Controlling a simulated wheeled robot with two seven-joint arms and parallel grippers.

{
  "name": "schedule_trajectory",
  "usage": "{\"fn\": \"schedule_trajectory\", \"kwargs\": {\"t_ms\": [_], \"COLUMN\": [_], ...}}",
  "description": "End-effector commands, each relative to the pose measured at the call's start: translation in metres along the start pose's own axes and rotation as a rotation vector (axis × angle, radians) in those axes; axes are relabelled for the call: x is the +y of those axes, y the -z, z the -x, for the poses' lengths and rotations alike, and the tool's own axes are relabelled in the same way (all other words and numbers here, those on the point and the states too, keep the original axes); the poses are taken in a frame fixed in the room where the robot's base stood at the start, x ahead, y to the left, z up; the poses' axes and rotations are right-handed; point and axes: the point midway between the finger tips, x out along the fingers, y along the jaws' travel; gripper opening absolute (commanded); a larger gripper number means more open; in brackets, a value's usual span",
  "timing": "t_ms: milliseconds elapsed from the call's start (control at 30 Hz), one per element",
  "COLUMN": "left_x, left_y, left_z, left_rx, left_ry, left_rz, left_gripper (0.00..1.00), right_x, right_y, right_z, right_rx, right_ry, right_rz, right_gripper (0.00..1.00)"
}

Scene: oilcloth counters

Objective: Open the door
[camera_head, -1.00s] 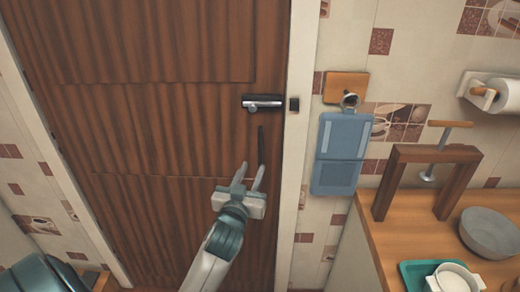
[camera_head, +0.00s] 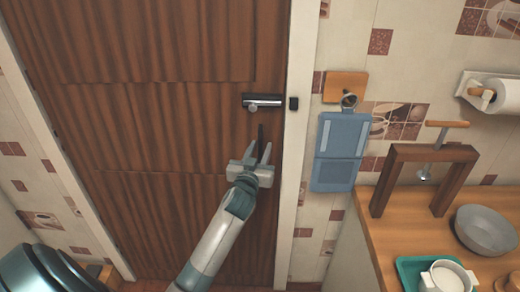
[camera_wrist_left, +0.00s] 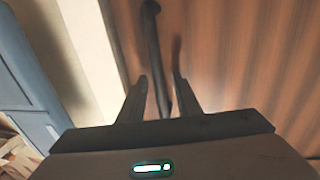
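The brown wooden door (camera_head: 170,120) is shut in its pale frame. Near its right edge is a black and silver latch (camera_head: 262,101), with a dark vertical bar handle (camera_head: 261,132) below it. My left gripper (camera_head: 258,148) is open at the handle's lower part. In the left wrist view the handle (camera_wrist_left: 154,50) runs down between the two spread fingers of the left gripper (camera_wrist_left: 160,82); contact cannot be told. My right gripper is not in view.
Right of the frame, a blue board (camera_head: 341,150) hangs on the tiled wall. A wooden counter (camera_head: 400,245) at the right holds a wooden stand (camera_head: 384,182), a grey bowl (camera_head: 486,230) and a white cup (camera_head: 447,277) on a teal tray (camera_head: 408,266).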

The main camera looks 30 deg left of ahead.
Motion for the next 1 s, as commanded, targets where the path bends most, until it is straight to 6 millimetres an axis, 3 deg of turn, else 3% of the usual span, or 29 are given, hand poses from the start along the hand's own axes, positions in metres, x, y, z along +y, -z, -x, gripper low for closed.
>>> {"fn": "schedule_trajectory", "kwargs": {"t_ms": [67, 200, 667, 1000], "left_x": [0.0, 0.0, -0.001, -0.004], "left_y": [0.0, 0.0, -0.001, -0.003], "left_z": [0.0, 0.0, -0.007, -0.043], "left_rx": [0.0, 0.0, 0.0, 0.003], "left_ry": [0.0, 0.0, 0.011, 0.058], "left_rz": [0.0, 0.0, 0.001, 0.001], "left_gripper": [0.31, 0.0, 0.0, 0.0], "right_x": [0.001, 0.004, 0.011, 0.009], "right_y": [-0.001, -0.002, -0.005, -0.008], "right_z": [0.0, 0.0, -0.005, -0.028], "right_rx": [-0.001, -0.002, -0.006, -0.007], "right_ry": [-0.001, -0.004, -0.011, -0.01], "right_rz": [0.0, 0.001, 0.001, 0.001], "right_gripper": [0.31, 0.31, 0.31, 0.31]}}
